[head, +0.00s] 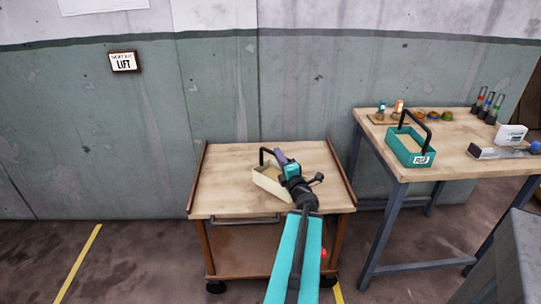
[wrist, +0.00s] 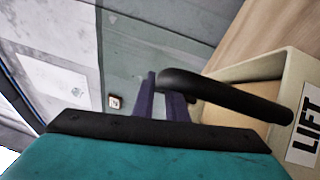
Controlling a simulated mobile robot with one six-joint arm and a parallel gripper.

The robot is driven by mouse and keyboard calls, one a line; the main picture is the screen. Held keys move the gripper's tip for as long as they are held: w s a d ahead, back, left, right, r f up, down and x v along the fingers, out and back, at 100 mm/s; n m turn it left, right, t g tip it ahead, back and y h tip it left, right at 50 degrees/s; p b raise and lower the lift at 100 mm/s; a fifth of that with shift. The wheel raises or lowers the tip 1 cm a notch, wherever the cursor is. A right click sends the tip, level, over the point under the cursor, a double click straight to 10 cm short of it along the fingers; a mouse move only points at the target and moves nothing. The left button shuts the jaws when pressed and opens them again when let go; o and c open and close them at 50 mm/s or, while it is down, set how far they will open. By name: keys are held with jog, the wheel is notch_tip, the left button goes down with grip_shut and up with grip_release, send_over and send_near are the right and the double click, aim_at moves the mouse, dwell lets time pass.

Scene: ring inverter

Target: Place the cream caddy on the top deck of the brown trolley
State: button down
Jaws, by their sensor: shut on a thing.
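The cream caddy (head: 270,184) has a black bar handle (head: 264,152) and a white label reading LIFT, which shows in the wrist view (wrist: 306,122). My gripper (head: 279,156) has purple fingers, also seen in the wrist view (wrist: 162,88), and is shut on the caddy's handle. The caddy is over the middle of the wooden top deck of the brown trolley (head: 225,170). I cannot tell whether its base touches the deck. My arm hides part of the caddy's right side and the deck's front right.
The deck has raised side rails (head: 198,178) and bare wood around the caddy. A workbench (head: 455,155) at the right holds a teal caddy (head: 408,158), several small pots, tools and a white box (head: 510,134). A LIFT sign (head: 124,62) hangs on the wall.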

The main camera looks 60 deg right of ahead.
jog(key=shift+w+d+b, duration=0.35)
jog(key=shift+w+b, duration=0.05)
jog(key=shift+b, duration=1.95)
jog(key=shift+f+p+x, duration=0.1)
jog(key=shift+f+x, duration=0.15)
jog(key=shift+x, duration=1.35)
jog(key=shift+f+p+x, duration=0.1)
jog(key=shift+f+x, duration=0.15)
jog(key=shift+x, duration=1.4)
jog(key=shift+f+p+x, duration=0.1)
jog(key=shift+f+x, duration=0.15)
jog(key=shift+x, duration=1.35)
jog(key=shift+d, duration=0.2)
jog(key=f, duration=0.3)
jog(key=shift+w+d+f, duration=0.25)
jog(key=shift+w+f, duration=0.05)
jog(key=shift+f+b, duration=0.1)
jog(key=shift+b, duration=0.2)
jog(key=c, duration=1.8)
grip_release()
jog(key=shift+f, duration=0.1)
jog(key=shift+o, duration=0.2)
jog(key=shift+s, duration=0.1)
